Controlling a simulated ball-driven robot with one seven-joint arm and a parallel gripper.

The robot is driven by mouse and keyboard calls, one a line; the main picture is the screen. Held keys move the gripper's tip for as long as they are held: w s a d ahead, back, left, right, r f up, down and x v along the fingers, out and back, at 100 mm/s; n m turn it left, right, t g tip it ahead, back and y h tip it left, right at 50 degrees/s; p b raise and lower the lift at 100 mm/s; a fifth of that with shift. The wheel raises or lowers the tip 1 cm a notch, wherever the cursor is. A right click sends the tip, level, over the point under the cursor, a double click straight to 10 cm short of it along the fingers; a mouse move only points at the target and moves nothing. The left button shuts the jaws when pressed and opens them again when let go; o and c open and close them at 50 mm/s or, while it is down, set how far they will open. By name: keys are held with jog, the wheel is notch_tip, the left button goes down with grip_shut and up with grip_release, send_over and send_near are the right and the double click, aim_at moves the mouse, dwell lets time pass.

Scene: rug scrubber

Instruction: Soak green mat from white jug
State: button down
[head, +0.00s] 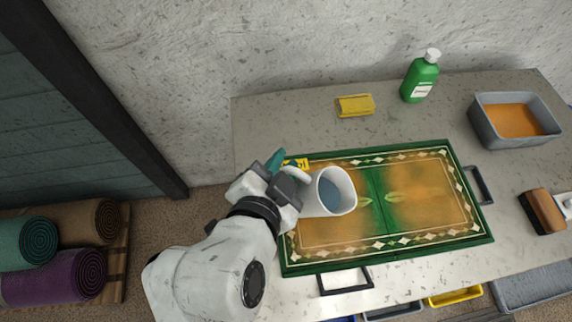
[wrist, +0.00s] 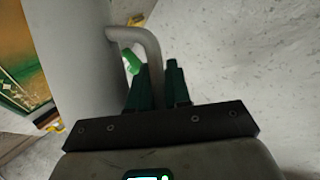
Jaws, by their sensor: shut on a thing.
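The white jug (head: 336,191) is over the left part of the green mat (head: 408,240), tilted with its mouth towards the camera. Bluish liquid shows inside it. My gripper (head: 284,180) is at the jug's left side, shut on its handle. In the wrist view the dark green fingers (wrist: 157,85) close on the grey-white handle (wrist: 150,45), and the jug's wall (wrist: 85,50) fills the left. The mat lies flat, with a green border and large orange-brown patches over its pattern. The jug hides part of the mat. No stream of liquid is visible.
A green bottle (head: 420,78) and a yellow sponge (head: 355,105) stand at the back of the grey table (head: 285,120). A grey tub (head: 487,127) of orange-brown contents is at right, with a brown brush (head: 541,212) in front. Rolled mats (head: 60,275) lie lower left.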

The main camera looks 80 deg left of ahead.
jog(key=shift+r, duration=0.15)
jog(key=shift+r+m+g+y, duration=0.15)
jog(key=shift+m+g+y, duration=0.2)
jog(key=shift+m, duration=0.25)
jog(key=shift+w+d+m+g+y, duration=0.15)
jog(key=shift+m+g+y, duration=0.15)
jog(key=shift+m, duration=0.2)
jog(key=shift+w, duration=0.1)
dwell(0.3)
jog(key=shift+m, duration=0.3)
jog(key=shift+w+d+g+y, duration=0.1)
jog(key=shift+g+y, duration=0.15)
